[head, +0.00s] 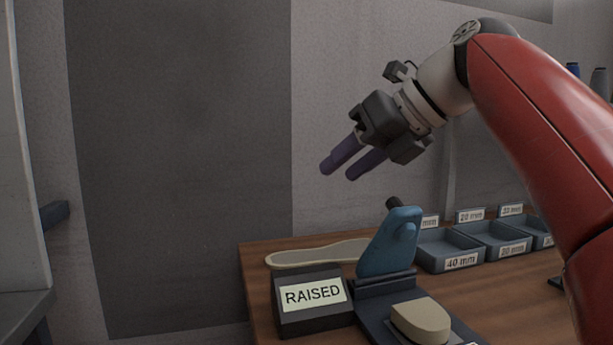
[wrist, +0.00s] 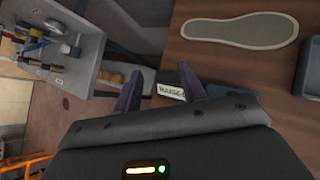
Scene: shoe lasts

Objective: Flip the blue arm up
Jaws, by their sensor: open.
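The blue arm (head: 390,243) stands up from a dark base (head: 377,308) on the wooden table in the head view, leaning slightly right.
A beige block (head: 421,320) sits on the base's front. A flat pale sole (head: 320,253) lies behind the sign. Blue labelled bins (head: 450,249) stand at the table's right. In the wrist view, a cluttered grey shelf (wrist: 85,75) is at left. Air around my gripper is clear.

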